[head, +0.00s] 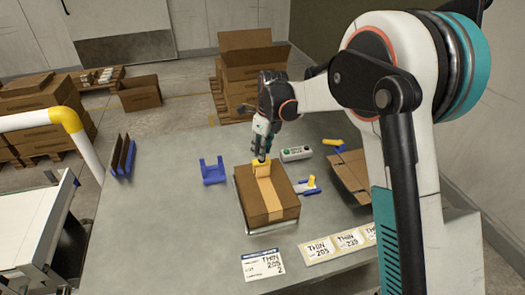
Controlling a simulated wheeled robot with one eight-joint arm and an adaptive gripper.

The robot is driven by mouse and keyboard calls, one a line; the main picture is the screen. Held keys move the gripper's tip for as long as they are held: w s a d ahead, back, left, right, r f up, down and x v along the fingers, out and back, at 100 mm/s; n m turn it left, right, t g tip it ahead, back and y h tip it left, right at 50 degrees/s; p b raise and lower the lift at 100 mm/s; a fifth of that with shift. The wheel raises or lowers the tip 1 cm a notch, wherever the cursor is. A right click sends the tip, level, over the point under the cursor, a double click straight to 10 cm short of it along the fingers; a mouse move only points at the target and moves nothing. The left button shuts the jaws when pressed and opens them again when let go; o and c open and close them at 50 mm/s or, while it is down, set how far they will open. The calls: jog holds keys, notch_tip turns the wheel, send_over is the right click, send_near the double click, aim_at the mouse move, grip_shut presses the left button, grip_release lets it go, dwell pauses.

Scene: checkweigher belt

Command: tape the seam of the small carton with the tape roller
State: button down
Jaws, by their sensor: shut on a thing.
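The small carton (255,204) sits closed near the middle of the grey table, on a thin light plate. A tan strip of tape (268,193) lies along its top seam, from near the far edge toward the near side. My gripper (262,158) points down over the carton's far edge. It is shut on the yellow tape roller (261,167), which is at the far end of the strip. The fingers hide part of the roller, and I cannot tell whether the roller touches the carton.
A blue cradle (213,171) stands left of the carton. A blue and yellow tool (311,186), a button box (295,153) and an open carton (350,175) are to the right. Labels (263,264) lie in front. A blue rack (123,155) stands far left. The table's left middle is clear.

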jog(key=w, duration=0.2)
jog(key=w+a, duration=0.1)
jog(key=w, duration=0.1)
jog(key=shift+w+a, duration=0.15)
jog(key=shift+w, duration=0.2)
dwell(0.3)
jog(key=shift+r, duration=0.15)
notch_tip(320, 180, up, 7)
jog(key=p, duration=0.4)
dwell(0.4)
jog(key=shift+s+f, duration=0.1)
jog(key=shift+f, duration=0.1)
